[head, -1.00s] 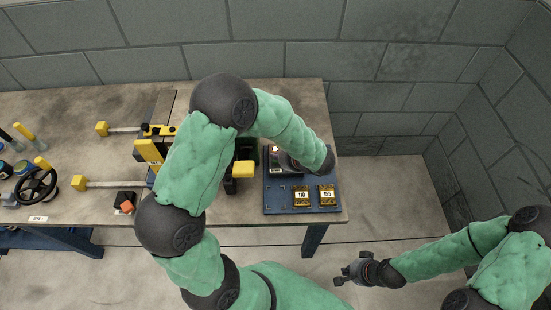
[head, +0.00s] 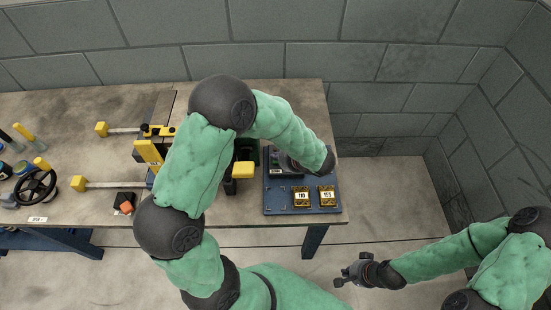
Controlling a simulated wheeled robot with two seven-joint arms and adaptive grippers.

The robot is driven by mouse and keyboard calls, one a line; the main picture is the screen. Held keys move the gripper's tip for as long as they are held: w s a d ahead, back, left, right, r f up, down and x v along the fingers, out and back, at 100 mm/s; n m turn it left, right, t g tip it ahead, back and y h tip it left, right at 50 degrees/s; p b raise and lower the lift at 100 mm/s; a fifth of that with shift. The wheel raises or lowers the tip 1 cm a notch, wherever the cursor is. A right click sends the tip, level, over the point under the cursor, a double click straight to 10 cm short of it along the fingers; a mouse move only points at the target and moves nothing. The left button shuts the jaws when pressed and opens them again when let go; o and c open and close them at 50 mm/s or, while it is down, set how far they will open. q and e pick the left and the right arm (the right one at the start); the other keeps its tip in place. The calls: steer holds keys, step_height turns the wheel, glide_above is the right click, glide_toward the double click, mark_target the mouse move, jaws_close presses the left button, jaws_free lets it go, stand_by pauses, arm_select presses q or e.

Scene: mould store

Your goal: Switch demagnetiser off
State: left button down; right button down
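The dark box with a small label that I take for the demagnetiser (head: 276,171) stands at the back left of a blue tray on the bench's right end. My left arm reaches over it from the left. My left gripper (head: 287,163) is at the box, mostly hidden under its own wrist. I cannot tell whether its fingers are open or touch the box. The switch is hidden or too small to make out. No lit lamp shows on the box. My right gripper (head: 343,275) is empty, its fingers apart, low over the floor, right of the bench.
The blue tray (head: 273,207) also holds two brass blocks, marked 110 (head: 301,197) and 155 (head: 327,196). Yellow-handled clamps (head: 80,183), a black handwheel (head: 36,187) and a black box with an orange part (head: 126,206) are further left. Floor right of the bench is clear.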

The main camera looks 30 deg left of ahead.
arm_select(q)
steer(key=shift+r+p, duration=2.2)
steer(key=shift+r, duration=0.9)
steer(key=shift+f, duration=0.15)
